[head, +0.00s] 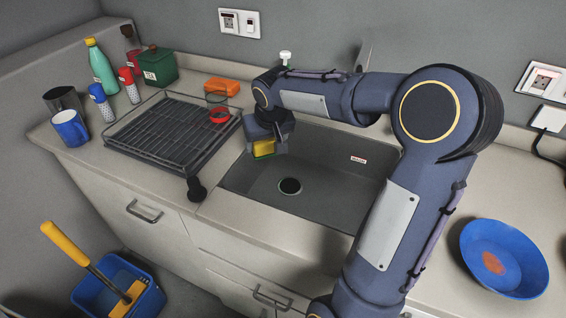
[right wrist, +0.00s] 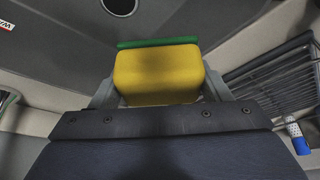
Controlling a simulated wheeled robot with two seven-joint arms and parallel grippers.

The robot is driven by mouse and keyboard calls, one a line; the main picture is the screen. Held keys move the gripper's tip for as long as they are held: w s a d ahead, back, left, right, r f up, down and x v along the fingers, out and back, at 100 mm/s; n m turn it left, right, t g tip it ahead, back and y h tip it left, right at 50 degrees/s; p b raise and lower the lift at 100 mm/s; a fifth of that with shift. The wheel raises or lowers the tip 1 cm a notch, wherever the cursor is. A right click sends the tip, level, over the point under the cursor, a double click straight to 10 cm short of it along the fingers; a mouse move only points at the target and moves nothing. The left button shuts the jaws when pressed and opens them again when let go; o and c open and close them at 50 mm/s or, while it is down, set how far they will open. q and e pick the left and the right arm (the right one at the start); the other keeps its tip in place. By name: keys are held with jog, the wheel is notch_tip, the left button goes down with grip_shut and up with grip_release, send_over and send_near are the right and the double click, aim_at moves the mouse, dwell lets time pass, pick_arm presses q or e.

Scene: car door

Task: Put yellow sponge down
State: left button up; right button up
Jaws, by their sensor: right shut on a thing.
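The yellow sponge (head: 264,148) with a green layer shows at the tip of my right gripper (head: 266,142) in the head view. My right gripper is shut on it and holds it over the left edge of the grey sink (head: 325,165). In the right wrist view the sponge (right wrist: 158,75) sits between the two fingers of the gripper (right wrist: 160,92), its green side facing away. I cannot tell from these views whether the sponge touches anything below. My left gripper is not in view.
A dark dish rack (head: 165,130) stands left of the sink, with an orange box (head: 222,86) behind it. Cups, bottles and a green canister (head: 157,67) stand at the far left. A blue bowl (head: 490,250) sits at the right. The sink floor around the drain (head: 290,186) is clear.

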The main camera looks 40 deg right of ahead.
notch_tip(320, 180, down, 6)
jog(key=b, duration=0.5)
send_near(282, 164)
jog(key=shift+w+a+f, duration=0.2)
jog(key=shift+w+f, duration=0.35)
jog(key=shift+w, duration=0.25)
jog(key=shift+w+d+f, duration=0.15)
jog(key=shift+d+f, duration=0.1)
jog(key=shift+f, duration=0.1)
jog(key=f, duration=0.3)
jog(key=shift+w+d+f, duration=0.15)
jog(key=shift+d+f, duration=0.1)
jog(key=shift+f, duration=0.1)
